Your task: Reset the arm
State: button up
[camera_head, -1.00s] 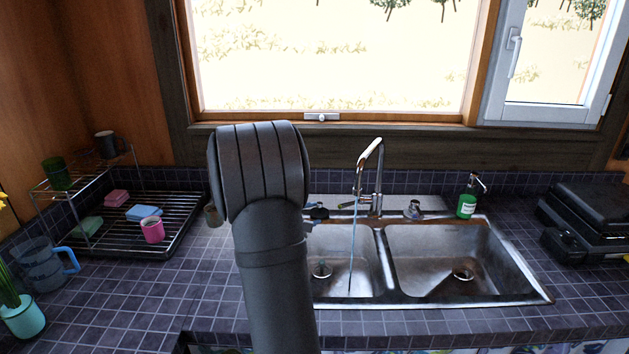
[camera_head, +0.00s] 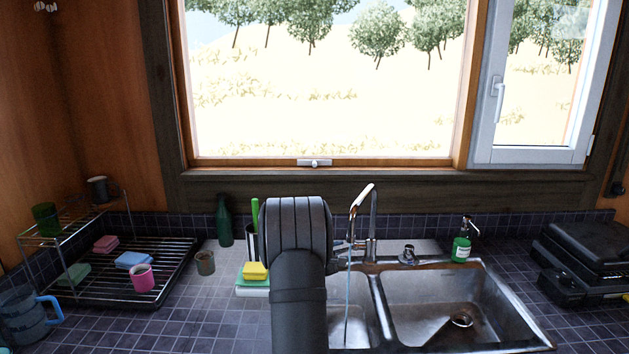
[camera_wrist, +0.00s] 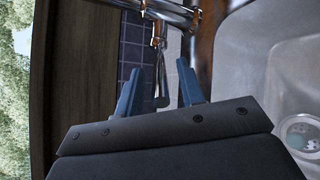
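Beyond the fingertips are the chrome faucet (camera_wrist: 165,10), a strip of tiles and the sink (camera_wrist: 285,75). In the head view my dark arm rises in front of the left side of the sink (camera_head: 440,290), and the gripper itself is hidden behind it. The faucet (camera_head: 372,225) stands just right of my arm, with a thin stream of water running from it into the left basin.
A soap bottle (camera_head: 461,247) and a black appliance (camera_head: 590,250) stand right.

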jog(key=shift+w+d, duration=0.15)
jog(key=v, duration=1.7)
jog(key=x, duration=1.7)
jog(key=shift+f, duration=0.4)
jog(key=f+v, duration=0.1)
jog(key=v, duration=1.6)
jog(key=s+d+f+m+g+y, duration=0.2)
jog(key=s+f+m+g+y, duration=0.1)
jog(key=m, duration=0.6)
notch_tip(320, 180, down, 2)
jog(key=g+y, duration=0.1)
jog(key=g, duration=0.2)
jog(key=shift+d+f+m, duration=0.2)
jog(key=shift+d+m, duration=0.05)
jog(key=shift+m, duration=0.15)
